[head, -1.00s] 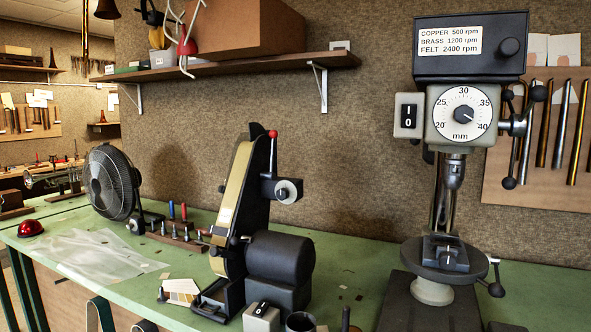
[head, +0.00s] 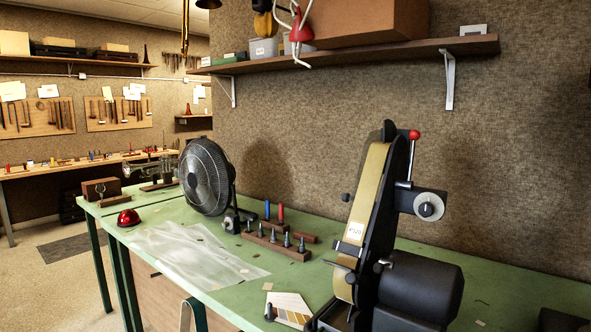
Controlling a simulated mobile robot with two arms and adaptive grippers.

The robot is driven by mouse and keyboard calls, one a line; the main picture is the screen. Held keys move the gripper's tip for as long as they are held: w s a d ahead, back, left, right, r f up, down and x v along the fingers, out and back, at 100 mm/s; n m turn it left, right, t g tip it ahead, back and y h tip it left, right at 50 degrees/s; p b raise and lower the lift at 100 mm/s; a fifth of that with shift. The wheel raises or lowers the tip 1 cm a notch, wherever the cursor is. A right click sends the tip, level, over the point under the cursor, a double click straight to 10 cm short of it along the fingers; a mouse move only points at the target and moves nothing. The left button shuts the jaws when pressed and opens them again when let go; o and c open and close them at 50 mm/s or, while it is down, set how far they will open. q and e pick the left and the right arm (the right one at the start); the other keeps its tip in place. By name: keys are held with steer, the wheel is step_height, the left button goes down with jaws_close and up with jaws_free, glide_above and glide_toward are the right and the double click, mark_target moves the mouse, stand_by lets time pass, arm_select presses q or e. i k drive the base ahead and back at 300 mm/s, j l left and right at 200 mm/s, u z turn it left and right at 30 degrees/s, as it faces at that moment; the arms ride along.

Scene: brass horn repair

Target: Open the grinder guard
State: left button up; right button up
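The belt grinder (head: 385,230) stands on the green bench at the right of the head view. Its tan belt (head: 362,215) runs up the left side of a black upright. A lever with a red knob (head: 414,134) rises at its top right, above a round grey dial (head: 429,206). The black motor housing (head: 425,290) sits low on its right. A small label shows on the belt, and a small flat piece with a rod sits below it. I cannot tell which part is the guard. Neither of my grippers is in view.
A black fan (head: 207,178), a wooden block with several upright bits (head: 276,245), a clear plastic sheet (head: 190,250) and a red dome (head: 128,217) are on the green bench (head: 330,285). A shelf (head: 360,55) hangs above. Floor (head: 60,290) is open at left.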

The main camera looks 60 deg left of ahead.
mark_target(346, 198)
steer(key=k+j+u, duration=0.15)
steer(key=j, duration=0.7)
steer(key=k+j+u, duration=0.1)
steer(key=j, duration=0.75)
steer(key=k+j+u, duration=0.15)
steer(key=j, duration=0.7)
steer(key=i, duration=0.05)
